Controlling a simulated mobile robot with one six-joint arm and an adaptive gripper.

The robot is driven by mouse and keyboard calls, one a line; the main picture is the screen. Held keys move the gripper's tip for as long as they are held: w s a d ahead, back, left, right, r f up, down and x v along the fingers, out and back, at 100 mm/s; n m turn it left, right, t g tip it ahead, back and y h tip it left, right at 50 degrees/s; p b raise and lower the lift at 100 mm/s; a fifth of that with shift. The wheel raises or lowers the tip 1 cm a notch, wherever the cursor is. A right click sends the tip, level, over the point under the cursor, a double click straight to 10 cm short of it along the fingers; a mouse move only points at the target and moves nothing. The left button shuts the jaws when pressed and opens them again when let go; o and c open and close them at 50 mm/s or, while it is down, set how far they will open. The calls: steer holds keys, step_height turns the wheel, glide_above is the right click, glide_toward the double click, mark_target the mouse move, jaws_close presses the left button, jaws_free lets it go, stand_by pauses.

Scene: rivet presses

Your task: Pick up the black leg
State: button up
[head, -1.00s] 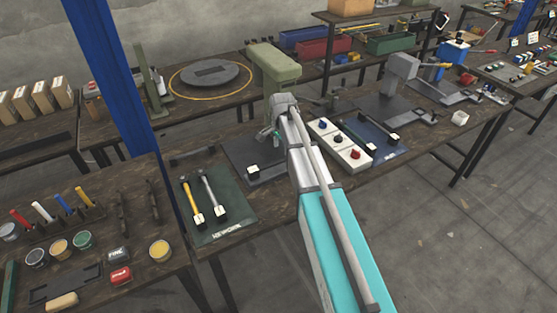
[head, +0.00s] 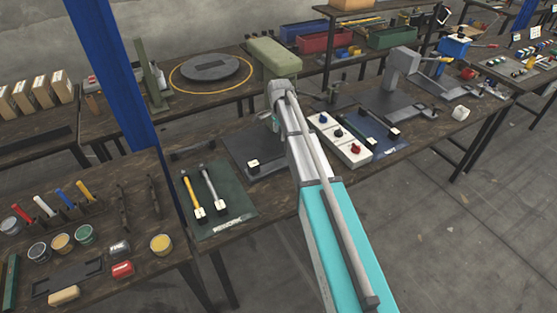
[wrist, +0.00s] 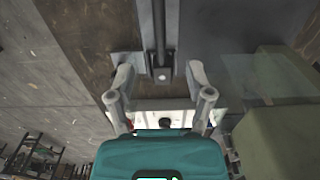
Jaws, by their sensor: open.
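In the wrist view a black leg (wrist: 160,30) runs up the picture as a thin dark rod. It ends in a dark block with a pale round spot. My gripper (wrist: 161,76) is open, with one finger on each side of this end block in the picture. Both fingers look clear of the block; the height between them is hard to judge. In the head view a dark block with a white face (head: 253,163) lies on the dark press plate, just left of my arm. My fingers (head: 276,124) are small and partly hidden by the wrist there.
A green press (head: 274,58) stands right behind my wrist. A white button panel (head: 325,122) and a blue mat (head: 378,128) are to the right. A green mat (head: 238,222) with a yellow-handled and a grey leg lies left. A blue post (head: 115,75) rises at the left.

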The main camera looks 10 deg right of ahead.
mark_target(279, 155)
steer(key=shift+f+b, duration=3.6)
steer(key=shift+f, duration=0.25)
steer(key=shift+s+a+f+b, duration=0.1)
steer(key=shift+a+f+b, duration=0.05)
steer(key=shift+f+b, duration=2.45)
jaws_close()
